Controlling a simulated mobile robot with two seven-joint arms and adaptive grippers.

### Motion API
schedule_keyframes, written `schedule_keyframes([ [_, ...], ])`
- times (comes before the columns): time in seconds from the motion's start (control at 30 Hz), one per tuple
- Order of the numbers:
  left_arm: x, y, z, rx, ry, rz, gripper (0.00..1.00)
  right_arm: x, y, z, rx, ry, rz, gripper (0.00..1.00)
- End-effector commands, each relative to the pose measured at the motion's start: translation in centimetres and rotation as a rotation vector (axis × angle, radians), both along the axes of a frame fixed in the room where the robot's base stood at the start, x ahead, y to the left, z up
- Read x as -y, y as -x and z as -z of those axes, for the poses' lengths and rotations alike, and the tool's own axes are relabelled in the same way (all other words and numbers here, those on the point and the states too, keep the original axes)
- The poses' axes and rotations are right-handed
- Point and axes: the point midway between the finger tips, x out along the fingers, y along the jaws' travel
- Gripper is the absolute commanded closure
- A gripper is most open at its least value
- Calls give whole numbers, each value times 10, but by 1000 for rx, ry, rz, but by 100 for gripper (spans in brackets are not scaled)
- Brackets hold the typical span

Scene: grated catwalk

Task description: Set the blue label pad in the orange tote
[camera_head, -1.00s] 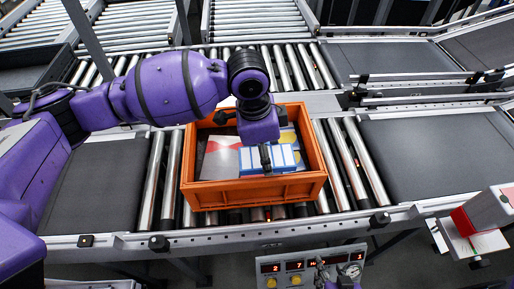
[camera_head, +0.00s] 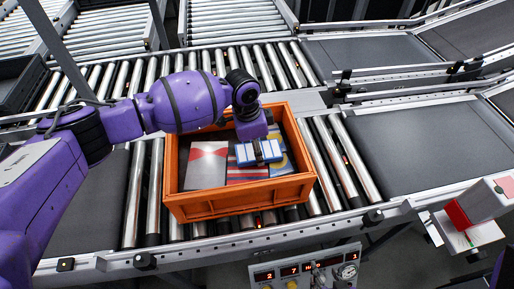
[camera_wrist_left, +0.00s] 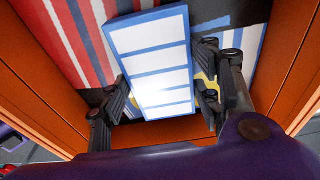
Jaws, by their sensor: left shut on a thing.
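The blue label pad (camera_head: 258,152), with white label panels edged in blue, is inside the orange tote (camera_head: 240,199), over its right half. My left gripper (camera_head: 259,147) reaches down into the tote and is shut on the pad. In the left wrist view the pad (camera_wrist_left: 152,62) lies between the two dark fingers (camera_wrist_left: 160,97). I cannot tell whether its underside touches the items beneath.
In the tote lie a grey and red booklet (camera_head: 207,165), a red-striped item (camera_head: 247,174) and a blue and yellow item (camera_head: 279,160). The tote stands on a roller conveyor (camera_head: 332,165). A red and white box (camera_head: 482,203) is at the right. The dark belt (camera_head: 418,150) is clear.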

Motion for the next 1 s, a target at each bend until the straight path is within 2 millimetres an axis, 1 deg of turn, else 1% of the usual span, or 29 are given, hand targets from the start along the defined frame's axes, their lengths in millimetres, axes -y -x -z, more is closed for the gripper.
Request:
schedule_keyframes([
  [0.07, 0, -1, 4, 2, 1, -1, 72, 1, 1, 1, -1, 1, 1, 60],
  [0.27, 0, -1, 4, 3, 0, 0, 72, 2, 3, 1, -5, 2, 2, 60],
  [0.4, 0, -1, 8, 2, 1, -1, 72, 3, 8, 3, -13, 5, 1, 60],
  [0.43, 0, 0, 9, 2, 1, 0, 41, 3, 9, 3, -14, 5, 1, 60],
  [0.57, 0, -1, 8, 2, 1, 0, 24, 5, 11, 4, -17, 9, -2, 60],
  [0.87, 0, -1, 7, 3, 0, 0, 23, 5, 10, 3, -15, 10, -3, 60],
  [1.0, -1, -1, -1, 5, 1, -1, 23, 4, 4, 0, -5, 9, -3, 60],
])
